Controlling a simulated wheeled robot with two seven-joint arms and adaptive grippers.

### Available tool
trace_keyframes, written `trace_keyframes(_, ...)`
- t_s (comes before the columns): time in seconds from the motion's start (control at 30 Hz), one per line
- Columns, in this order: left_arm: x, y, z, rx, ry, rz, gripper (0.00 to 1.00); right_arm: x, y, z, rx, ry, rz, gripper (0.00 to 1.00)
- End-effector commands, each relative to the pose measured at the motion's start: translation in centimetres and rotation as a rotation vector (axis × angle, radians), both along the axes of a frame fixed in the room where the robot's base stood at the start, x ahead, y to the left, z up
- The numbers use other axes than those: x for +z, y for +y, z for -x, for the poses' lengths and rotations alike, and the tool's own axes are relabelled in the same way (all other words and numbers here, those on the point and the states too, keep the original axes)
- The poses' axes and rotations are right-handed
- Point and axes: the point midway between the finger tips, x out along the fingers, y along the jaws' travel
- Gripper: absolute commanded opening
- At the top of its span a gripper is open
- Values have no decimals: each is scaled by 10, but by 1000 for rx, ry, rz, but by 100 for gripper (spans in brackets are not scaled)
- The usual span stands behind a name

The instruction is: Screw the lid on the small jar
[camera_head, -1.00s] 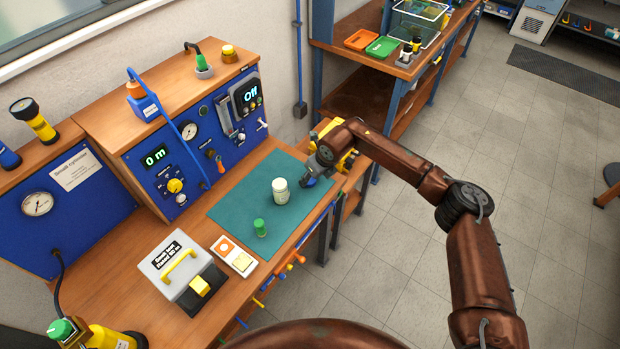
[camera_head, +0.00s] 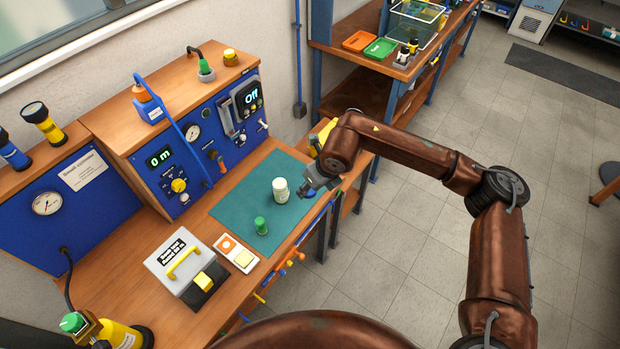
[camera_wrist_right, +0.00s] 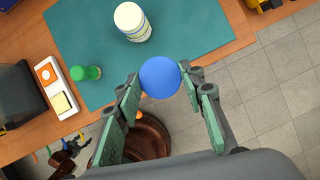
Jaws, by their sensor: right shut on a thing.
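A white jar (camera_head: 281,190) with a cream top stands upright on the teal mat (camera_head: 236,205). In the right wrist view the jar (camera_wrist_right: 132,22) is beyond my fingertips. My right gripper (camera_head: 306,189) is just right of the jar in the head view, apart from it as far as I can tell. In the right wrist view the right gripper (camera_wrist_right: 160,86) is shut on a round blue lid (camera_wrist_right: 160,77), held between the fingertips.
A small green-capped container (camera_head: 261,225) stands on the mat in front of the jar. The blue instrument panel (camera_head: 205,140) stands behind the mat.

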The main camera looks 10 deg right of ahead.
Motion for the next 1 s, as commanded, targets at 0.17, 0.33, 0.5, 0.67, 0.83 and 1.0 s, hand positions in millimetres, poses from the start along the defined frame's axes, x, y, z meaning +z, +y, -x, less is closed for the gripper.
trace_keyframes(0.17,1,0,0,0,-1,0,40,4,1,8,0,0,0,24)
trace_keyframes(0.33,1,0,-1,0,-1,0,40,4,1,9,-1,0,0,24)
trace_keyframes(0.5,1,0,-1,0,-1,0,40,3,1,9,4,0,-1,24)
trace_keyframes(0.67,0,0,-1,0,-1,0,40,-3,-6,14,84,2,0,24)
trace_keyframes(0.83,0,0,0,0,0,0,40,-14,-20,28,295,5,-1,24)
trace_keyframes(1.0,-1,0,0,0,0,0,40,-24,-33,44,553,4,-4,24)
